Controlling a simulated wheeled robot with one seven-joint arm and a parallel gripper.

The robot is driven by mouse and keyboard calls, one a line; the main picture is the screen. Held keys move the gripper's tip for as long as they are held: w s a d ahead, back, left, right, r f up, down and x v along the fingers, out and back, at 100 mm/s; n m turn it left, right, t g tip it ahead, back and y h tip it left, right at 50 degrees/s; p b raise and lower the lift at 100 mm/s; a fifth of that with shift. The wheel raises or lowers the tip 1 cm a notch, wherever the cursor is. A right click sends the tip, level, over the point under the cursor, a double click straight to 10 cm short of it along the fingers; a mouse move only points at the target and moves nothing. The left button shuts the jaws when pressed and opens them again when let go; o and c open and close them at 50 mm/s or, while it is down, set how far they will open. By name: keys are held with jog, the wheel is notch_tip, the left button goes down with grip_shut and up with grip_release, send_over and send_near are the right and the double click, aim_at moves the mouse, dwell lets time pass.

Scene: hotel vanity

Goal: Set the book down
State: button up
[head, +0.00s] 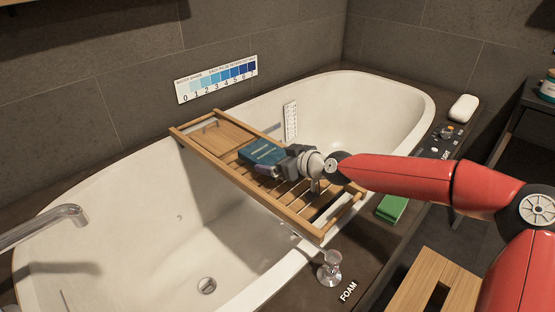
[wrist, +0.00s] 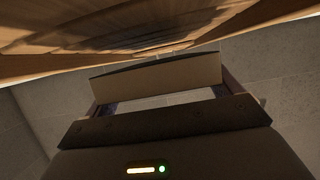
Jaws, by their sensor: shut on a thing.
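The blue book (head: 262,152) is at the middle of the wooden bath tray (head: 182,136), which lies across the tub. My gripper (head: 280,165) comes in from the right and is shut on the book's near end. In the wrist view, my gripper (wrist: 160,88) has a pale slab with a dark edge between its fingers, which looks like the book (wrist: 155,75). The slatted wood of the tray (wrist: 120,35) fills the top of that view, close to the book. I cannot tell whether the book touches the tray. My gripper hides part of the book.
The tray has raised side rails and a bare board at its far left end. The white bathtub (head: 130,195) lies below. A faucet (head: 45,225) is at the left, a small metal knob (head: 329,268) and green block (head: 391,208) on the near ledge, white soap (head: 463,108) at the right.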

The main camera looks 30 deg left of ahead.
jog(key=shift+f, duration=0.1)
jog(key=shift+s+d+f+b, duration=0.1)
jog(key=shift+d+f+b, duration=0.05)
jog(key=shift+f+b, duration=0.5)
jog(key=o, duration=0.9)
jog(key=shift+s+f, duration=0.1)
jog(key=shift+c, duration=0.2)
jog(key=shift+r+p, duration=0.4)
jog(key=v, duration=0.8)
jog(key=r+v, duration=0.1)
jog(key=v, duration=0.3)
jog(key=shift+w, duration=0.2)
